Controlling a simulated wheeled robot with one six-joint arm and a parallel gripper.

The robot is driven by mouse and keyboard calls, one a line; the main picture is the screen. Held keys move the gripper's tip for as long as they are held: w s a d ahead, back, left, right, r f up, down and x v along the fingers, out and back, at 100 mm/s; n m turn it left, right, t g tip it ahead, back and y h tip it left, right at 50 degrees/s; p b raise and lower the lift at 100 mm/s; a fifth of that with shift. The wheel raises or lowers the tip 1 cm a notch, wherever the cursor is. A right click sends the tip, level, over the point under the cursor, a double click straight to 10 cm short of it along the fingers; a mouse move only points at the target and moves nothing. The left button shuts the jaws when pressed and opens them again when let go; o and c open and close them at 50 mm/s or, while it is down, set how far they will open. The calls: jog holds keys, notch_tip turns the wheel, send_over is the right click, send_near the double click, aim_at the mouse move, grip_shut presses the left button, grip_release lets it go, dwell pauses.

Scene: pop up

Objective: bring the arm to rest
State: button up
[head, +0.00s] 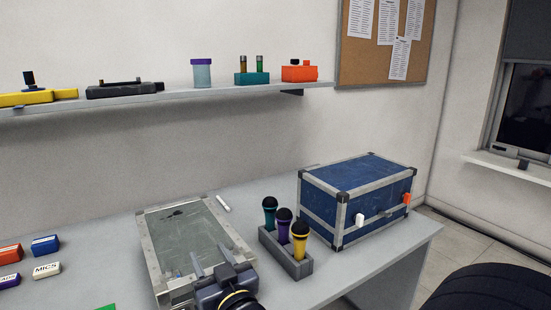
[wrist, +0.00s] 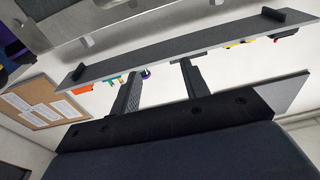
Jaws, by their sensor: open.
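My gripper (head: 210,252) shows at the bottom of the head view, in front of the glass-topped grey case (head: 178,225), and overlaps its front part in the picture. Its two grey fingers stand apart with nothing between them. In the wrist view my gripper (wrist: 160,69) shows as two dark, spread fingers with an empty gap. The wrist picture is tilted, with the wall shelf (wrist: 215,45) behind the fingers. The head view does not show whether my gripper touches the case.
On the desk (head: 395,255), a rack (head: 285,259) holds three microphones, right of my gripper. A blue case (head: 355,195) stands behind it. Small labelled blocks (head: 46,269) lie at left. The wall shelf (head: 165,96) holds several items.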

jog(key=shift+g+h, duration=0.3)
jog(key=shift+g, duration=0.3)
jog(key=shift+s+r+p, duration=0.1)
jog(key=shift+r+p, duration=2.1)
jog(key=shift+p, duration=1.55)
jog(key=shift+d, duration=0.15)
